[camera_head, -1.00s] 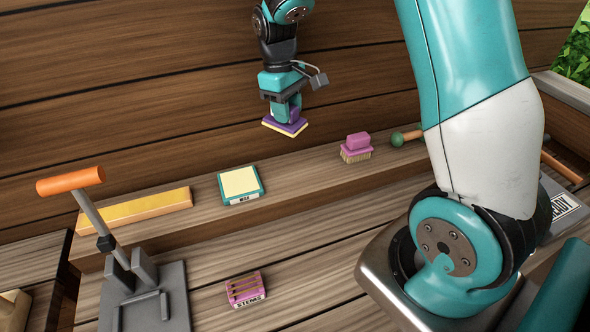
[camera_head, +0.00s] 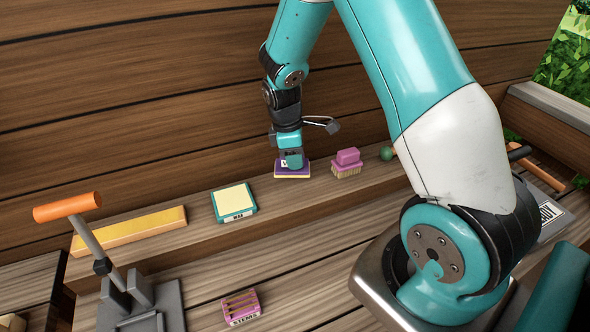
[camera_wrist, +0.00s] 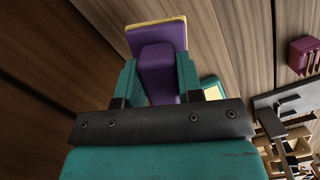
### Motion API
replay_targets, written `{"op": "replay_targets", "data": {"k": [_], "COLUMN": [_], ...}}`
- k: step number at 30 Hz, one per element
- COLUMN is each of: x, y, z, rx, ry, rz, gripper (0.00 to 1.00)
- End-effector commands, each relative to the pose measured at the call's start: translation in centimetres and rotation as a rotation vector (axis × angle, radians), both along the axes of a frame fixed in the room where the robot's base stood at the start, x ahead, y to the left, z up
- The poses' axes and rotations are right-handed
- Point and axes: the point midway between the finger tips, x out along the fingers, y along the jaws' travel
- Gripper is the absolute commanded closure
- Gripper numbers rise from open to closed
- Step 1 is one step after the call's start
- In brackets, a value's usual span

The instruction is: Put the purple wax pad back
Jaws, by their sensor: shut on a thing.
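The purple wax pad (camera_head: 300,173) has a purple body with a yellow underside edge. In the head view it is at or just above the raised back ledge (camera_head: 270,230), right of the wax tray; I cannot tell if it touches. My gripper (camera_head: 292,162) is above it, pointing down. In the wrist view the pad (camera_wrist: 143,39) shows its purple grip block between the teal fingers of my gripper (camera_wrist: 156,82), which are shut on it. The teal wax tray (camera_head: 235,202) with a pale yellow top and a "WAX" label sits on the ledge.
A pink brush (camera_head: 347,163) stands just right of the pad. A long yellow block (camera_head: 130,229) lies on the ledge at left. An orange-handled lever press (camera_head: 68,207) and a pink "STEMS" box (camera_head: 241,306) are in front. The ledge between tray and pad is bare.

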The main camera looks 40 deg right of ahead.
Motion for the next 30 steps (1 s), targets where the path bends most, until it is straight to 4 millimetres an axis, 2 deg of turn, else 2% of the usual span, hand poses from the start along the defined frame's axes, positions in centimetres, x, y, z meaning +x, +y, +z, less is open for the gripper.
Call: {"op": "replay_targets", "data": {"k": [13,26,27,29,30], "x": [0.0,0.1,0.1,0.1,0.0], "y": [0.0,0.0,0.0,0.0,0.0], "z": [-5.4,-6.4,-6.2,-6.2,-6.2], "rx": [0.0,0.0,0.0,0.0,0.0], "ry": [0.001,-0.002,-0.002,-0.002,-0.002], "rz": [-0.001,-0.001,-0.001,-0.001,-0.001], "gripper": [0.92,0.92,0.57,0.43,0.41]}}
